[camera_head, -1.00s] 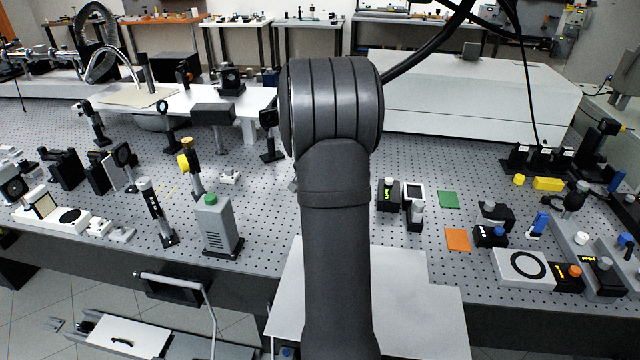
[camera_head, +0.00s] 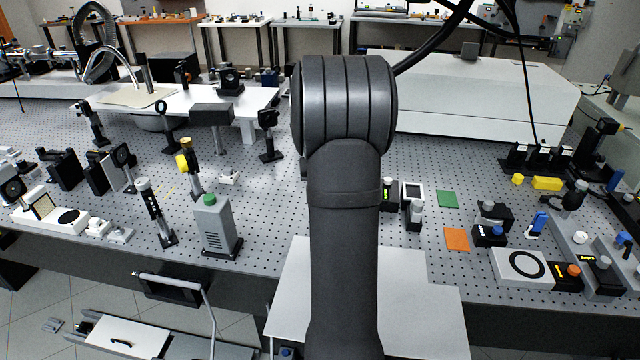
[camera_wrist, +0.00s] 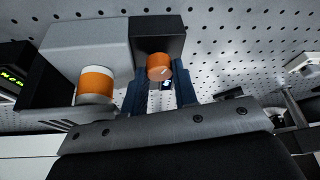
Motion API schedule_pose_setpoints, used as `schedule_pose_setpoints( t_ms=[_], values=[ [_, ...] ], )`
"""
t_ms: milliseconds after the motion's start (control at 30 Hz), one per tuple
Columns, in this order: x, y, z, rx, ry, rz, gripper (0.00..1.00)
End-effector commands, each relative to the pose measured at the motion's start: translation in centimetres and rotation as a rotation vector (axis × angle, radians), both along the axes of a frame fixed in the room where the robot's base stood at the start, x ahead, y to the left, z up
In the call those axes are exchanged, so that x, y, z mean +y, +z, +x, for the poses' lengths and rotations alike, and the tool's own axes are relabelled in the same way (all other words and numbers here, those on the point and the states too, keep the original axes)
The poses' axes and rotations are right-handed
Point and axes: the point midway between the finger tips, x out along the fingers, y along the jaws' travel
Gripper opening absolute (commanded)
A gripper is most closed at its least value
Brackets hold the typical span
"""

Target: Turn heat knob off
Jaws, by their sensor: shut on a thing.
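My gripper (camera_wrist: 159,90) shows in the wrist view, its two dark blue fingers on either side of an orange knob (camera_wrist: 159,66). It is shut on this knob, which sits on the front of a black box (camera_wrist: 158,35). A small lit mark shows just below the knob, too small to read. A second knob, white with an orange band (camera_wrist: 96,84), stands to the left by a grey block (camera_wrist: 85,45). No readable label tells which one is the heat knob. In the head view my arm hides the gripper and these knobs.
A black unit with a green display (camera_wrist: 14,76) stands at the left of the wrist view. Perforated tabletop (camera_wrist: 240,50) lies clear behind and right. In the head view, a grey box with a green knob (camera_head: 215,225) stands left of my arm, and small devices (camera_head: 412,205) stand right.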

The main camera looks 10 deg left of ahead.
Motion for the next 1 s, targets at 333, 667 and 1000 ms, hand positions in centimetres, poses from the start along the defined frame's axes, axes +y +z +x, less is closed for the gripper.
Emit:
schedule_pose_setpoints(
  t_ms=[333,667,1000],
  values=[
    [0.01,0.06,0.03,-0.001,-0.001,0.001,0.35],
    [0.02,0.02,0.01,0.000,-0.013,-0.001,0.35],
    [0.21,0.00,-0.03,0.000,-0.173,-0.001,0.35]
  ],
)
